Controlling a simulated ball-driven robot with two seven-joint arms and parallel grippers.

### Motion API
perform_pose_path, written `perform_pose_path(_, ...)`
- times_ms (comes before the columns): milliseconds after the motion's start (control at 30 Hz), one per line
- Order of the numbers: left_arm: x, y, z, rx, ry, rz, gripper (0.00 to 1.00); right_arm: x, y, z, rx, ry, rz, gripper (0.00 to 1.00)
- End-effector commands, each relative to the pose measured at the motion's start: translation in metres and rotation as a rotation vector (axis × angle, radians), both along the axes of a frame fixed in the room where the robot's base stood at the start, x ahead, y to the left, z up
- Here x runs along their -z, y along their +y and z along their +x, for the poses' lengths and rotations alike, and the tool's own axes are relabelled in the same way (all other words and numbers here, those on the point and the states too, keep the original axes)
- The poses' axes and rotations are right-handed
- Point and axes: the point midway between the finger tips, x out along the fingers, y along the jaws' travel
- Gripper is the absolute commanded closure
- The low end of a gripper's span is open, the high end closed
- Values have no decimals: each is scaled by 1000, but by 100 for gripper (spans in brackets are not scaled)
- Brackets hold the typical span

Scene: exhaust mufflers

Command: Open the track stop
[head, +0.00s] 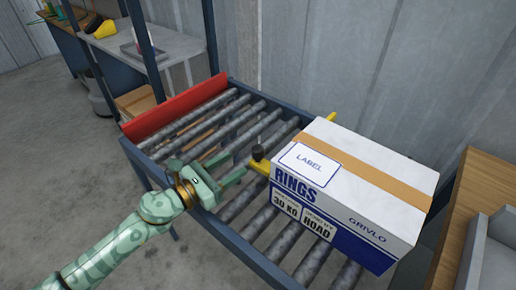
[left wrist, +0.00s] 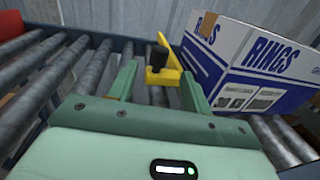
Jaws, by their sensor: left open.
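The track stop (head: 259,165) is a yellow bar with a black knob (head: 258,152) at its near end. It lies across the roller conveyor, against the box's left side, and part of it is hidden behind the box. My left gripper (head: 236,165) is open and empty over the rollers, just left of the knob. In the left wrist view the knob (left wrist: 158,58) and yellow bar (left wrist: 164,76) show ahead, between the lines of the two green fingers; the fingers look apart from the knob. My right gripper is not in view.
A white and blue box (head: 345,190) marked RINGS sits on the rollers right of the stop. A red end plate (head: 175,107) closes the conveyor's far left end. The rollers (head: 215,120) between are bare. A wooden bench (head: 480,190) stands at right, a shelf (head: 165,48) at back left.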

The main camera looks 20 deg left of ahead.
Motion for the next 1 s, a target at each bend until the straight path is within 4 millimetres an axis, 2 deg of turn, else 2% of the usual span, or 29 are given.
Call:
perform_pose_path(33, -4, -7, 13, 0, -6, 1, 51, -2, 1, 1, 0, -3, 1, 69)
perform_pose_path(200, -2, -26, 48, -1, -2, -1, 51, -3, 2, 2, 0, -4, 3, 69)
perform_pose_path(400, 0, -40, 73, -2, 1, -2, 51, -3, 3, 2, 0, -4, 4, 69)
perform_pose_path(800, 1, -45, 81, -1, 2, -2, 51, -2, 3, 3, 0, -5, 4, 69)
perform_pose_path(967, 1, -45, 80, -1, 2, -1, 95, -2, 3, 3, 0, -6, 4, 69)
perform_pose_path(1000, 1, -45, 80, -1, 2, -1, 100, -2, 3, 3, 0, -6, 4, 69)
